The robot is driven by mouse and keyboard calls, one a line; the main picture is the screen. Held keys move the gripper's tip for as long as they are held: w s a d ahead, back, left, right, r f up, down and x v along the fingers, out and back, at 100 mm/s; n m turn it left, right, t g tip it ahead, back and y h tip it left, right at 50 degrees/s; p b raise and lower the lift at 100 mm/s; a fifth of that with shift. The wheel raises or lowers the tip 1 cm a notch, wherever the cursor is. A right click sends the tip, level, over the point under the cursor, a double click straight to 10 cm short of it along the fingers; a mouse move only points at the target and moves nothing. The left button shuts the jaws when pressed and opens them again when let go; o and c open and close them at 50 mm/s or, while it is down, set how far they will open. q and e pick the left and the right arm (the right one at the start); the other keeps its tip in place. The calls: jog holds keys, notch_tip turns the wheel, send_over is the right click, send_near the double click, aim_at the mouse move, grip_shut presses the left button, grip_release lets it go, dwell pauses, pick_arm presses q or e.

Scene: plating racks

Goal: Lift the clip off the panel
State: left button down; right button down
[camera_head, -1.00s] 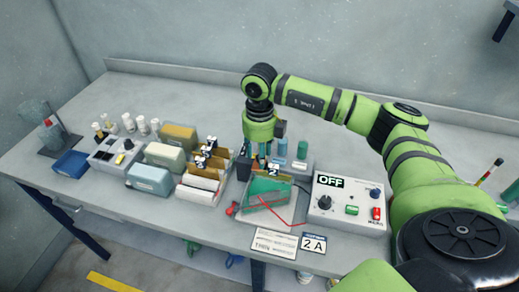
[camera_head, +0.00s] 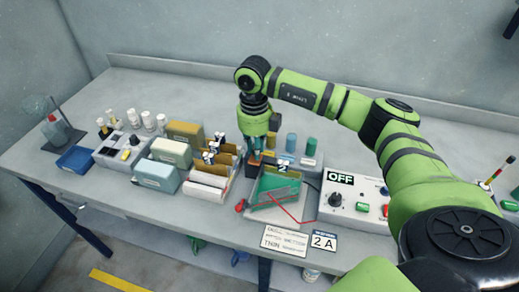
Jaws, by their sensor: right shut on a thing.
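My right gripper (camera_head: 257,156) points down over the back left of a clear tank (camera_head: 250,203) with green contents (camera_head: 272,191). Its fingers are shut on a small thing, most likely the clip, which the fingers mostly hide. An orange-brown piece and a dark block (camera_head: 252,169) show beside the fingertips. I cannot tell which piece is the panel, or whether the clip still touches it. A thin red lead (camera_head: 288,212) runs across the tank front. A tag marked 2 (camera_head: 282,164) stands at the tank's back. My left gripper is not in view.
A control box (camera_head: 350,205) reading OFF stands right of the tank. Racks of cards (camera_head: 208,185), green and blue boxes (camera_head: 155,176) and small bottles (camera_head: 146,118) stand to the left.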

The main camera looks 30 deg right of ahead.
jog(key=shift+w+a+r, duration=0.15)
jog(key=shift+a, duration=0.1)
jog(key=shift+d, duration=0.1)
jog(key=c, duration=1.1)
grip_release()
jog(key=shift+d, duration=0.1)
jog(key=shift+c, duration=0.2)
jog(key=shift+a, duration=0.2)
notch_tip(320, 180, up, 12)
